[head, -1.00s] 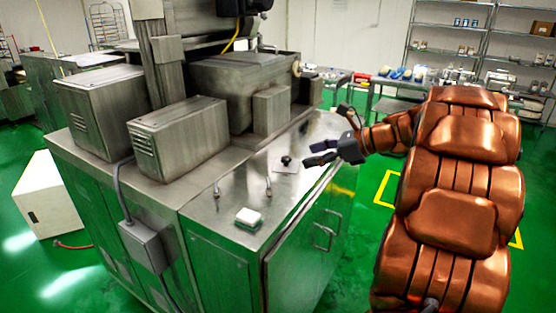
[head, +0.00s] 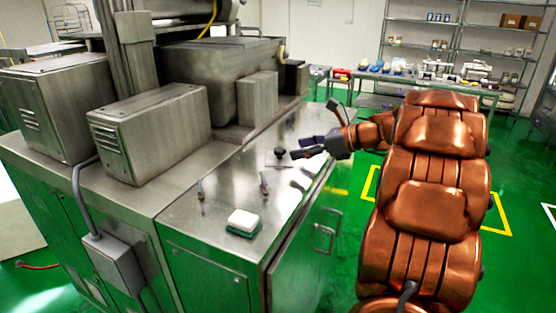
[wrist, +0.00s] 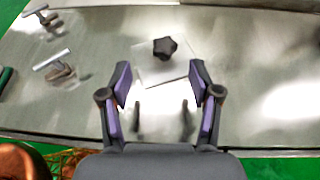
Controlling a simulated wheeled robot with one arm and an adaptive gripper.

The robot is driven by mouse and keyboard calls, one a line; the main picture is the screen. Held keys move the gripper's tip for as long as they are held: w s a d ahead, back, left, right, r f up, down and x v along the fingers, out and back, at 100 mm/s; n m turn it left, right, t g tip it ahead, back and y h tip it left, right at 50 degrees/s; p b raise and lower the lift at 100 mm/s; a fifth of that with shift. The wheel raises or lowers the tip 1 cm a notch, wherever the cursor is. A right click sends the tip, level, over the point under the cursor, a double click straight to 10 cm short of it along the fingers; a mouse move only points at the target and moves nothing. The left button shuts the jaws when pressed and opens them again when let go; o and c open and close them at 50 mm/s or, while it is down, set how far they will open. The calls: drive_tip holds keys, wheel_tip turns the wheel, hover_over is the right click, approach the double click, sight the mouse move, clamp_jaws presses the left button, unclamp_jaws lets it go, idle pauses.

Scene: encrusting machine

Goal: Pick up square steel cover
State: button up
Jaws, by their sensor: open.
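The square steel cover (wrist: 151,70) lies flat on the steel machine top, with a black star-shaped knob (wrist: 165,47) standing on it. In the head view the knob (head: 280,153) shows small and dark, just left of my fingertips. My gripper (wrist: 160,86) is open and empty. In the wrist view its two purple-padded fingers are spread apart, with the knob beyond the tips and between their lines. In the head view my gripper (head: 297,147) reaches in from the right, close to the cover, which it partly hides.
Two small metal T-handles (wrist: 52,65) stand on the machine top, to the left in the wrist view. A white-and-green block (head: 243,222) sits near the front corner. Grey machine housings (head: 152,132) rise behind. The steel top around the cover is mostly clear.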

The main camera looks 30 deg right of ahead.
sight(279, 149)
drive_tip(key=shift+x, duration=1)
drive_tip(key=x, duration=0.2)
drive_tip(key=p+x, duration=0.1)
drive_tip(key=x, duration=0.1)
drive_tip(key=shift+w+d+r+p, duration=0.1)
drive_tip(key=shift+w+d+p, duration=0.1)
drive_tip(key=shift+d+p, duration=0.1)
drive_tip(key=shift+w+a+f, duration=0.3)
drive_tip(key=shift+w+a, duration=0.05)
drive_tip(key=shift+w, duration=0.15)
clamp_jaws()
